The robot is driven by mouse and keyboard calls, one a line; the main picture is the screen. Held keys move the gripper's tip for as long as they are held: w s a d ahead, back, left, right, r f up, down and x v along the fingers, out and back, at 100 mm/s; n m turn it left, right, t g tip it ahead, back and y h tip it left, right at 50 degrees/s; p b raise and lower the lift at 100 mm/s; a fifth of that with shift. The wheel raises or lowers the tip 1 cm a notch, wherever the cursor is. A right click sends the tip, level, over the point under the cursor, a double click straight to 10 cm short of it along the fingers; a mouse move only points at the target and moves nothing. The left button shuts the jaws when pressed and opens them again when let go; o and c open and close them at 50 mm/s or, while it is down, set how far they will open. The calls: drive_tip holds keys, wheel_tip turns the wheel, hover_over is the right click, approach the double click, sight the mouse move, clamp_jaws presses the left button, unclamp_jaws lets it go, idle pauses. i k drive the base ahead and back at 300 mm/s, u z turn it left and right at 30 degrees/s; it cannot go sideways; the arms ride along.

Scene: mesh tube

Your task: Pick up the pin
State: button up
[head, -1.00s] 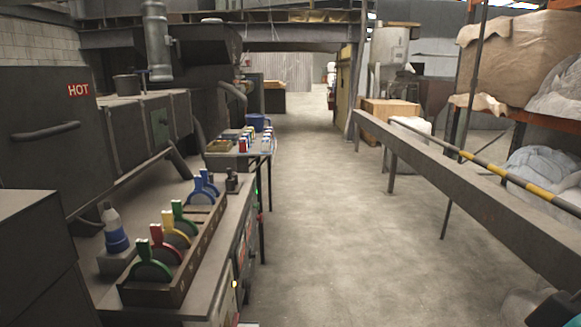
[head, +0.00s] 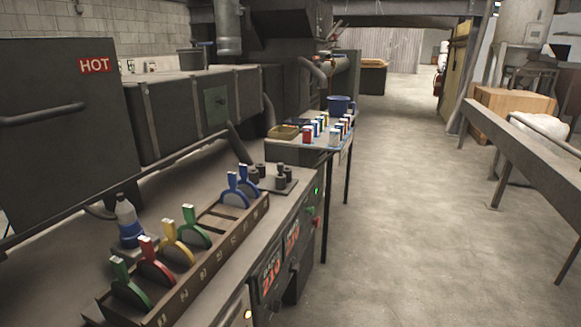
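I cannot pick out a pin for certain in the head view. Several small dark upright pieces (head: 270,178) stand on a flat plate on the bench, too small to tell what they are. A wooden rack (head: 215,240) in front of them holds upright coloured handles in green, red, yellow and blue. My gripper is not in view.
The bench (head: 290,225) runs along the left, with a bottle (head: 129,222) behind the rack and a dark cabinet marked HOT (head: 60,120). A small table (head: 340,150) beyond holds coloured containers and a blue bucket (head: 340,104). Open floor (head: 410,200) lies right, bounded by a long beam (head: 535,160).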

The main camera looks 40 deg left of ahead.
sight(280, 166)
drive_tip(key=u, duration=0.4)
drive_tip(key=i, duration=0.7)
drive_tip(key=u, duration=0.95)
drive_tip(key=i, duration=0.45)
drive_tip(key=u, duration=0.45)
